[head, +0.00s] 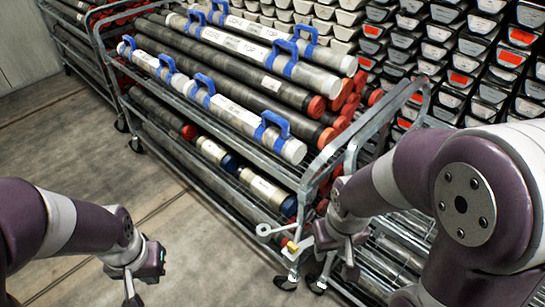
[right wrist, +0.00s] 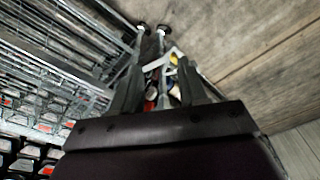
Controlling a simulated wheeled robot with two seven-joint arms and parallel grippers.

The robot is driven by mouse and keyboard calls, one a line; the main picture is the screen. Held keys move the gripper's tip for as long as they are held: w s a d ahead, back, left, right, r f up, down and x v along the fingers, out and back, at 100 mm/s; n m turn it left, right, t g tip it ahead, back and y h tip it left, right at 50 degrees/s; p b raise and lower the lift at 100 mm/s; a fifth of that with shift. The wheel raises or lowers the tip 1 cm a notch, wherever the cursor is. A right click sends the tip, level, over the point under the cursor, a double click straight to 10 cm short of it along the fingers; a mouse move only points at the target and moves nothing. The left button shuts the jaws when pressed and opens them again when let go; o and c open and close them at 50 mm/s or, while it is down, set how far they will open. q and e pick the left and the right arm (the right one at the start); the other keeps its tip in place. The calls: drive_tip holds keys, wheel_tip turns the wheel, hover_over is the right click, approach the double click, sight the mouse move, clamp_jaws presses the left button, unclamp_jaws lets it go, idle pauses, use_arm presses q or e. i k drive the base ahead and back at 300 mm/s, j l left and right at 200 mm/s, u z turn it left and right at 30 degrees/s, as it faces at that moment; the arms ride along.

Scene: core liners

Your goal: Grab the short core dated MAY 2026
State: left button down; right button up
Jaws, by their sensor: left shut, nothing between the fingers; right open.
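Two short cores with pale labels and blue end caps, a left one (head: 213,151) and a right one (head: 265,189), lie on the lower shelf of the metal cart. The print on their labels is too small to read, so I cannot tell which is dated MAY 2026. My left gripper (head: 140,283) is shut and empty over the floor, left of the cart. My right gripper (head: 346,262) is open and empty by the cart's near end, apart from both short cores. Its two fingers also show in the right wrist view (right wrist: 160,88).
Long core tubes with blue handles (head: 240,118) fill the cart's top shelf (head: 300,180), above the short cores. A second rack (head: 405,250) stands close on the right. Stacked core boxes (head: 455,50) line the back. The floor (head: 60,130) at left is clear.

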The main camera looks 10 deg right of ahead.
sight(228, 161)
drive_tip(key=i+j+z, duration=0.25)
drive_tip(key=i+j, duration=0.15)
drive_tip(key=i+j+z, duration=0.25)
drive_tip(key=i+j, duration=0.15)
drive_tip(key=i+j+z, duration=0.25)
drive_tip(key=j, duration=0.4)
drive_tip(key=i+j+z, duration=0.1)
drive_tip(key=z, duration=0.35)
drive_tip(key=j+z, duration=0.5)
drive_tip(key=z, duration=0.35)
drive_tip(key=j+z, duration=0.25)
drive_tip(key=z, duration=0.2)
drive_tip(key=k+j, duration=0.1)
drive_tip(key=j, duration=0.25)
drive_tip(key=k+j+z, duration=0.15)
drive_tip(key=j, duration=0.55)
drive_tip(key=k+j+z, duration=0.15)
drive_tip(key=j, duration=0.2)
